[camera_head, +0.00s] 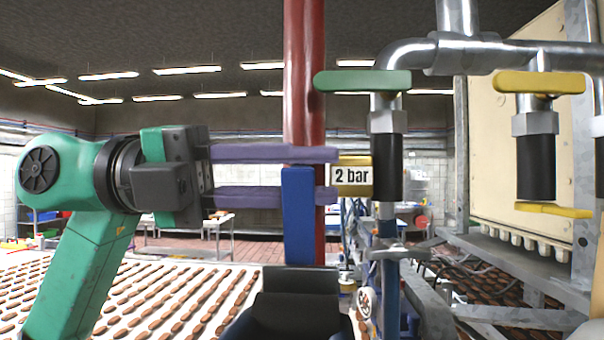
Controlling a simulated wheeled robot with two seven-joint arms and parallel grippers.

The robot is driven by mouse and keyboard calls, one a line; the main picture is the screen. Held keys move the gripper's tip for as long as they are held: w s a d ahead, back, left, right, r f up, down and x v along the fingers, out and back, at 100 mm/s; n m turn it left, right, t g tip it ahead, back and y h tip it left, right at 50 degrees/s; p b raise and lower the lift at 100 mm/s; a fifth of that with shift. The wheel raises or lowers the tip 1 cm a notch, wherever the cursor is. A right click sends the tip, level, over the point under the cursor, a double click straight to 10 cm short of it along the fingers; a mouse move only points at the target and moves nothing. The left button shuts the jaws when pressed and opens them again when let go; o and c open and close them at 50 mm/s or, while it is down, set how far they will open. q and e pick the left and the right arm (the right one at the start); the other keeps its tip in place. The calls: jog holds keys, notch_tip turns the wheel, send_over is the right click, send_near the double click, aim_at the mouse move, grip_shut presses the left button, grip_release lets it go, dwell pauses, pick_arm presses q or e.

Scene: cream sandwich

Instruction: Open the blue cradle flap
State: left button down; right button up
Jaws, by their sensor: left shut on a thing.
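The blue flap (298,222) is an upright, narrow blue piece in the middle of the view, in front of a red vertical pipe. My left gripper (325,175) comes in from the left with two long purple fingers, one above the other. The blue flap's top end lies between them, just under the upper finger, and it covers part of the lower finger. The gripper is shut on the flap, though the contact itself is hard to see. The fingertips reach past the flap toward a brass block with a "2 bar" label (351,176). My right gripper is not in view.
The red pipe (304,70) stands right behind the fingers. To the right are a green-handled valve (362,82), a yellow-handled valve (538,83) and grey pipes. A dark angular part (295,300) sits below the flap. A belt with rows of brown biscuits (170,300) lies lower left.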

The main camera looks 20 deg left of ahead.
pick_arm(q)
jog(key=c, duration=0.7)
grip_release()
jog(key=shift+w, duration=0.15)
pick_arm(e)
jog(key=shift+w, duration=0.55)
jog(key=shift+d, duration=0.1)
pick_arm(q)
jog(key=shift+a+f, duration=0.1)
jog(key=shift+a, duration=0.25)
jog(key=b+v, duration=0.3)
jog(key=v, duration=1.1)
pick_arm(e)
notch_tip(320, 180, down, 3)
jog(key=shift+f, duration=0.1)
pick_arm(q)
jog(key=shift+d, duration=0.1)
